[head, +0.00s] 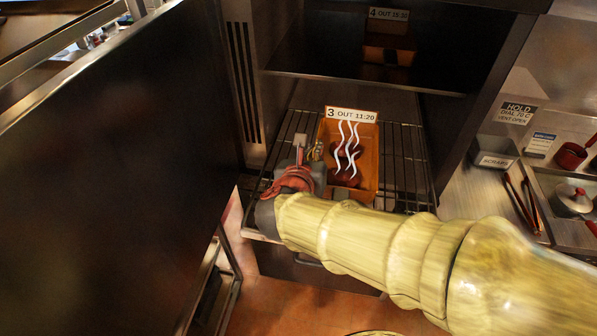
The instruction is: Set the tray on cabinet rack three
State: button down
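An orange-brown tray (368,175) shows inside the open cabinet in the head view. It carries dark red pieces of food with white wavy steam marks and a label (351,115) reading "3 OUT 11:20". The tray appears to lie on a wire rack (405,165); whether its whole underside touches the wires is hidden. My gripper (309,150) is at the tray's left edge, with red wrapping behind its fingers. I cannot tell whether the fingers are closed on the edge. My arm hides the front of the rack and part of the tray's near end.
A shelf above holds a dim tray labelled "4 OUT" (388,55). The big dark cabinet door (110,170) stands open at left. A counter at right has a scraps bin (494,151), red-handled tongs (522,203) and a lidded pot (573,200).

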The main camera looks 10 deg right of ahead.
jog(key=w+a+f, duration=0.1)
jog(key=a+f, duration=0.1)
jog(key=a, duration=0.1)
jog(key=w+a+f+b, duration=0.1)
jog(key=w+a+f, duration=0.1)
jog(key=a+f, duration=0.1)
jog(key=w+a+f, duration=0.2)
jog(key=shift+w+a+f+b, duration=0.25)
jog(key=shift+a+f+b, duration=0.05)
jog(key=shift+a+f, duration=0.1)
jog(key=shift+w+a+f, duration=0.1)
jog(key=shift+a+f, duration=0.2)
jog(key=shift+f, duration=0.15)
notch_tip(320, 180, down, 3)
jog(key=shift+w+a+r+b, duration=0.1)
jog(key=shift+r+b, duration=0.1)
jog(key=shift+b, duration=0.25)
jog(key=shift+f, duration=0.2)
jog(key=shift+f, duration=0.15)
jog(key=c, duration=2.5)
grip_release()
jog(key=shift+f, duration=0.1)
jog(key=shift+c, duration=0.2)
jog(key=o, duration=0.5)
